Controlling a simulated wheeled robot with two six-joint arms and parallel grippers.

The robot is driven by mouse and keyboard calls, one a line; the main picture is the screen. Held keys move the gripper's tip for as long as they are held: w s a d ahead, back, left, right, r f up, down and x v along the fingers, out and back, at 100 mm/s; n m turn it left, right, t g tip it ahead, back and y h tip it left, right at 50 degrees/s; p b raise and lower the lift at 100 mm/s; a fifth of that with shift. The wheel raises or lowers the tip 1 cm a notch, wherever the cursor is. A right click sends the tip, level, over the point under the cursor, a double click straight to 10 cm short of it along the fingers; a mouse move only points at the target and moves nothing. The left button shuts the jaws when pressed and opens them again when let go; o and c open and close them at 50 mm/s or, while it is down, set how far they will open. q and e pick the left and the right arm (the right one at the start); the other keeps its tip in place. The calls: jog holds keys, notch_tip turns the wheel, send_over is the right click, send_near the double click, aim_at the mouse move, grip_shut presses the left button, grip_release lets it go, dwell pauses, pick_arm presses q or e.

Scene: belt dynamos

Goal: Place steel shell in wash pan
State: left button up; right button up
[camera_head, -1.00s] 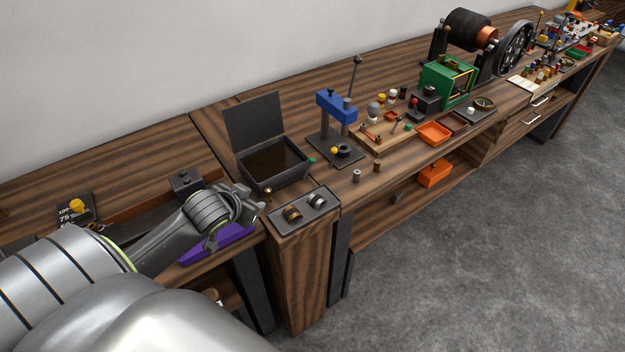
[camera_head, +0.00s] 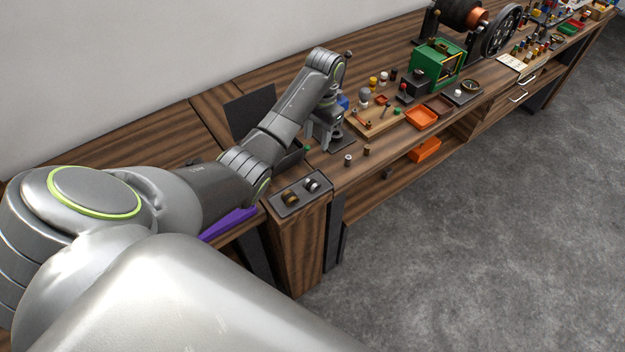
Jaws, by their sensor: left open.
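My left gripper (camera_head: 325,143) is open, pointing down over the bench near the press, which the arm partly hides. A small silver cylinder (camera_head: 348,160) stands upright on the bench just right of the gripper, apart from it. A silver ring-like piece (camera_head: 312,185) lies on a small dark tray (camera_head: 283,206) at the bench's front corner, beside a brass one (camera_head: 290,197). I cannot tell which silver piece is the steel shell. A shallow orange pan (camera_head: 422,117) sits farther right; whether it is the wash pan is unclear. My right gripper is out of view.
A brown cylinder (camera_head: 366,151) stands beside the silver one. A wooden board (camera_head: 379,123) with small tools lies behind them. A green-framed machine (camera_head: 438,64) stands farther back. Another orange bin (camera_head: 425,150) is on the lower shelf.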

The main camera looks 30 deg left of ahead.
pick_arm(q)
jog(key=b, duration=0.9)
send_over(312, 182)
jog(key=f, duration=1.1)
jog(key=shift+w, duration=0.35)
jog(key=shift+f, duration=0.6)
jog(key=f, duration=0.1)
jog(key=f+p, duration=0.1)
jog(key=f, duration=0.2)
jog(key=shift+s+f, duration=0.25)
jog(key=shift+f, duration=0.15)
jog(key=shift+c, duration=0.3)
jog(key=shift+r, duration=0.1)
jog(key=c, duration=0.7)
